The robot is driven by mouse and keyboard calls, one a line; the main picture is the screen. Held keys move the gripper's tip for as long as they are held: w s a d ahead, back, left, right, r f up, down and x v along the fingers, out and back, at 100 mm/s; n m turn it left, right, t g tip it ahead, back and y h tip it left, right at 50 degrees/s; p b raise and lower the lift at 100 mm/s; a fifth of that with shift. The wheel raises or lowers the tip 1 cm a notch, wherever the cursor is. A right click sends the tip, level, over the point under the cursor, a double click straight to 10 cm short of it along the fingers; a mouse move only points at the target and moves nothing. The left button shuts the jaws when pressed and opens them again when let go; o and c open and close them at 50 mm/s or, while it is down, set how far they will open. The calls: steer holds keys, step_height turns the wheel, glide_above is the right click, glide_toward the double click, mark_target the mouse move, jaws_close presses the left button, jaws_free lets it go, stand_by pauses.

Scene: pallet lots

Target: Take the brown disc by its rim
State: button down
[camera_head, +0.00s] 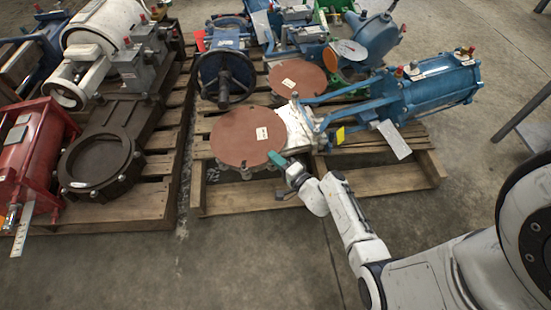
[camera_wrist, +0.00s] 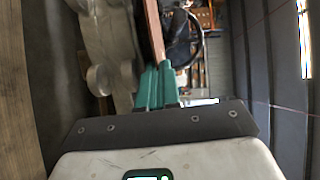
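The brown disc (camera_head: 247,137) is a large flat round plate with a small white label, lying on a pale metal flange on the near wooden pallet. My gripper (camera_head: 277,159) is at its near right rim. In the wrist view the disc shows edge-on as a brown strip (camera_wrist: 153,32) running down to the fingertips. My teal fingers (camera_wrist: 159,73) are close together, with the disc's rim between their tips. The contact faces are hidden.
A second brown disc (camera_head: 296,78) lies farther back, beside a blue handwheel valve (camera_head: 225,72). A long blue actuator (camera_head: 430,85) extends right from the flange. The pallet (camera_head: 375,177) lies below; the floor in front is clear.

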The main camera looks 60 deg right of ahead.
steer(key=shift+s+a, duration=0.1)
stand_by(0.3)
steer(key=s+a, duration=0.5)
steer(key=s, duration=0.3)
steer(key=shift+a, duration=0.15)
stand_by(1.1)
steer(key=shift+s+r, duration=0.1)
step_height(320, 180, up, 22)
steer(key=p, duration=1.8)
stand_by(0.6)
stand_by(0.5)
